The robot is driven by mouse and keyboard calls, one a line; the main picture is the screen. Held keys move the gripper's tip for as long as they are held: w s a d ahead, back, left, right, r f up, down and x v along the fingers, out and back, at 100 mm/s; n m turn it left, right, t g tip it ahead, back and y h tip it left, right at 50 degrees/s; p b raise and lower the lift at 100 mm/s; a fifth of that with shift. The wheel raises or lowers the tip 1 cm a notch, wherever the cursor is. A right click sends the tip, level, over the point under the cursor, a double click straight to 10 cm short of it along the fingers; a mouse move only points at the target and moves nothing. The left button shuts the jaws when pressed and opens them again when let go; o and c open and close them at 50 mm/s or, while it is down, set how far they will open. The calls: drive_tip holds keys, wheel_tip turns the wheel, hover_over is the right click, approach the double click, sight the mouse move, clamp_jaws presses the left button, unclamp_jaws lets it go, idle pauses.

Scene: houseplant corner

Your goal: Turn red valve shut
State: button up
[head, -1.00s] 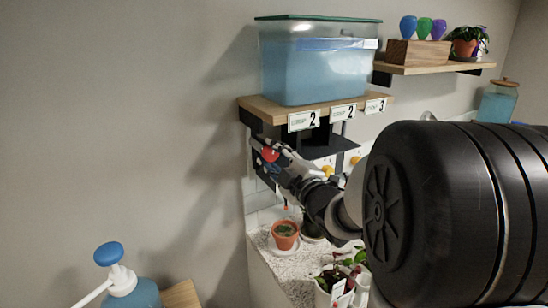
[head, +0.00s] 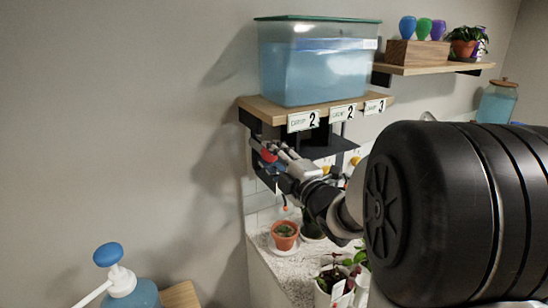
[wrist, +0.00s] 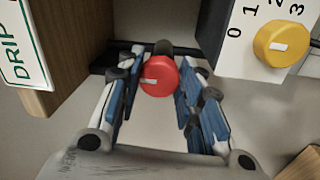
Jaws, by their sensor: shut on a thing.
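The red valve (wrist: 158,76) is a round knob with a white mark on its face; in the wrist view the mark lies nearly level, towards the left of the face. My gripper (wrist: 156,84) has its blue-padded fingers on both sides of the knob and is shut on it. In the head view the red valve (head: 268,156) shows partly behind my gripper (head: 266,153), below the left end of the tank shelf. The contact of the fingertips is partly hidden there.
A water tank (head: 315,75) stands on the wooden shelf (head: 262,112) with drip labels. A yellow knob (wrist: 281,43) on a numbered dial sits right of the red valve. Potted plants (head: 285,235) stand below my arm. A pump bottle (head: 120,285) is at lower left.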

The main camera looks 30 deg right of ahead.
drive_tip(key=o, duration=1.1)
drive_tip(key=shift+c, duration=0.2)
drive_tip(key=s, duration=1.2)
drive_tip(key=shift+d+f, duration=0.2)
drive_tip(key=shift+f, duration=0.2)
